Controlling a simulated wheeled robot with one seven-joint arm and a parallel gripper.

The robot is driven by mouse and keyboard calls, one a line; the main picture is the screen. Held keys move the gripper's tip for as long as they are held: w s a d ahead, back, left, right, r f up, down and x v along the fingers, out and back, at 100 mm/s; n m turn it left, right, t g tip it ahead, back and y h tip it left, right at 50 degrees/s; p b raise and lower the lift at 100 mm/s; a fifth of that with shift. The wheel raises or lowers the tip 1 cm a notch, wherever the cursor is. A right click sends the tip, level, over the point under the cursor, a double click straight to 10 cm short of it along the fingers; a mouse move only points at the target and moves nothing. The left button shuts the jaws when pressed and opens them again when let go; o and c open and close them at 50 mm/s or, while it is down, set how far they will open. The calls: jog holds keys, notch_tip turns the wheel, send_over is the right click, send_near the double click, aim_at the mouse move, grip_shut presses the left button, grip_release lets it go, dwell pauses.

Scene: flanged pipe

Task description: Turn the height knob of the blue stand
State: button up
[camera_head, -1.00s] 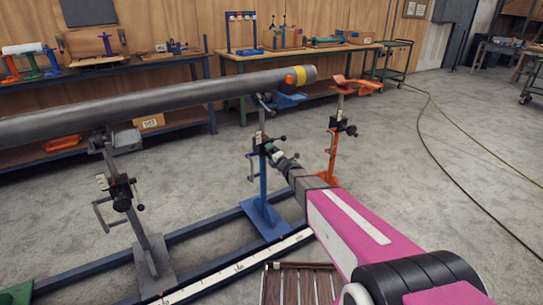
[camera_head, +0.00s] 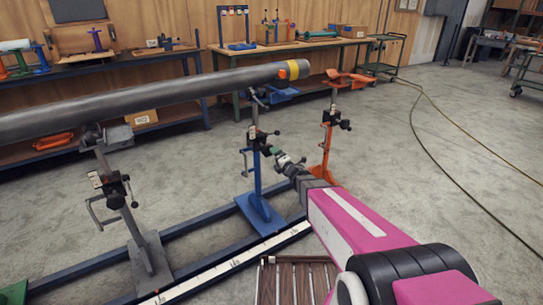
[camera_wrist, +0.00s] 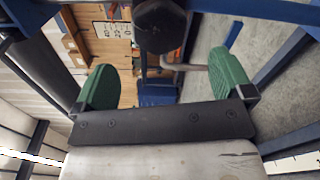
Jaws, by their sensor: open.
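The blue stand (camera_head: 257,185) stands upright on the floor rails under the pipe's far end, with its blue head (camera_head: 281,92) at the pipe. A dark clamp with small black knobs (camera_head: 259,137) and a crank sits partway up its post. My gripper (camera_head: 274,153) is beside that clamp, just right of the post. In the wrist view, my gripper (camera_wrist: 165,80) is open, its two green pads wide apart. A black knob (camera_wrist: 160,25) shows at the top centre, roughly between the pads' lines. A grey bent bar (camera_wrist: 187,65) lies between the pads. I cannot tell whether anything touches.
The grey pipe (camera_head: 150,103) with a yellow band rests across the stands. A grey stand (camera_head: 142,245) is to the left and an orange stand (camera_head: 325,145) close on the right. A slatted wooden pallet (camera_head: 296,282) lies in front. The right-hand floor is mostly clear, crossed by cables.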

aim_at(266, 149)
jog(key=shift+s+d, duration=0.2)
jog(key=shift+s, duration=0.05)
jog(key=w+a+m, duration=0.2)
jog(key=w+m, duration=0.1)
jog(key=m, duration=0.4)
jog(key=w+a+m, duration=0.2)
jog(key=w+m, duration=0.1)
jog(key=m, duration=0.4)
jog(key=w+a+m, duration=0.2)
jog(key=w+m, duration=0.1)
jog(key=m, duration=0.4)
jog(key=shift+w+f+m, duration=0.1)
jog(key=shift+m, duration=0.2)
jog(key=shift+d, duration=0.1)
jog(key=c, duration=0.9)
